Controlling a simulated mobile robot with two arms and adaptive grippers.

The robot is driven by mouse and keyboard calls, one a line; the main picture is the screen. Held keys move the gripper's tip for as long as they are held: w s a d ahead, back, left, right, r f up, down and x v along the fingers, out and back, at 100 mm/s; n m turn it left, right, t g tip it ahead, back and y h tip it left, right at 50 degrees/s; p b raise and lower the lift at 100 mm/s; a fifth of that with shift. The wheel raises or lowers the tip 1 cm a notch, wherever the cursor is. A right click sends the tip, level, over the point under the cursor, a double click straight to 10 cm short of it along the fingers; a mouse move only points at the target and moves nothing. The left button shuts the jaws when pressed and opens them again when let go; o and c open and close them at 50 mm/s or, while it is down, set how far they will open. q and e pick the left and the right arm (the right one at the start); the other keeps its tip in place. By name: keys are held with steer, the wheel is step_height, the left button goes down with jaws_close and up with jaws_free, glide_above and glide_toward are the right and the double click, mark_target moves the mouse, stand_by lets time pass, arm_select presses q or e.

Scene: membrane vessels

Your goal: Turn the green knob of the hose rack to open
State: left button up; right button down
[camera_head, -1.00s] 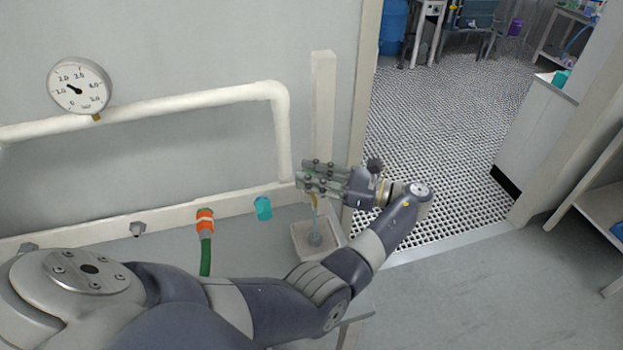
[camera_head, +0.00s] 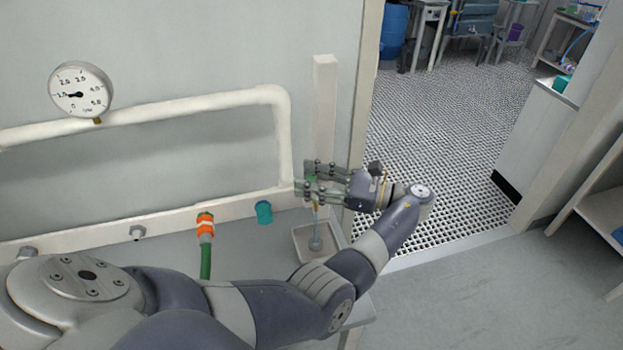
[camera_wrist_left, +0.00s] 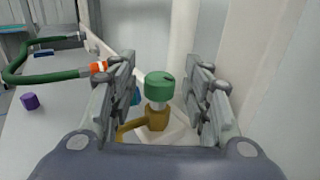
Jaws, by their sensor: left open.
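The green knob (camera_wrist_left: 160,84) sits on a brass valve (camera_wrist_left: 156,118) in the left wrist view, between the two open fingers of my left gripper (camera_wrist_left: 161,92), with a gap on both sides. In the head view my left gripper (camera_head: 312,181) is at the end of the rack beside the post, its fingers pointing left. A small bit of the green knob (camera_head: 312,179) shows between the fingers there; the rest is hidden. My right gripper is in neither view.
A pale tray (camera_head: 301,243) sits under the valve. A green hose (camera_head: 206,262) with an orange connector (camera_head: 205,226) and a teal cap (camera_head: 264,212) are on the rack rail. A pressure gauge (camera_head: 80,89) hangs on the wall. A purple piece (camera_wrist_left: 30,101) lies on the bench.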

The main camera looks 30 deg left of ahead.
mark_target(312, 177)
arm_select(q)
step_height(312, 177, up, 10)
stand_by(0.5)
stand_by(0.3)
